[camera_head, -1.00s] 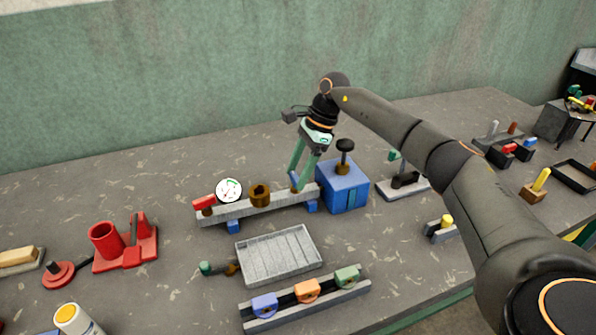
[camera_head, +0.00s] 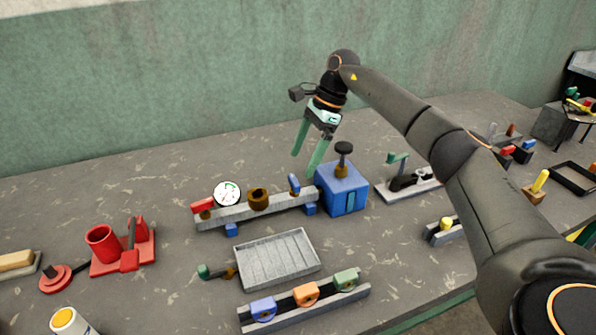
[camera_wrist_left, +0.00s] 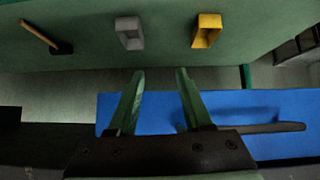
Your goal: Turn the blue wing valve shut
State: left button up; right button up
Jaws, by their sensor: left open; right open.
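The blue wing valve (camera_head: 294,184) sits near the right end of a grey rail (camera_head: 250,209). Its blue wing stands roughly upright, across the rail's length. My right gripper (camera_head: 305,164), with green fingers, is open and empty above and slightly behind the valve, apart from it. A red-handled valve (camera_head: 203,206) is at the rail's left end, its handle lying roughly along the rail. My left gripper (camera_wrist_left: 160,72) is open and empty in the left wrist view and does not show in the head view.
A round gauge (camera_head: 227,193) and a brown fitting (camera_head: 258,198) stand on the rail. A blue box (camera_head: 342,191) with a black knob (camera_head: 343,147) is close on the right. A grey tray (camera_head: 277,259) lies in front. Bare bench lies behind the rail.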

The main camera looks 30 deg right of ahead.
jog(key=v, duration=0.7)
jog(key=shift+d, duration=0.1)
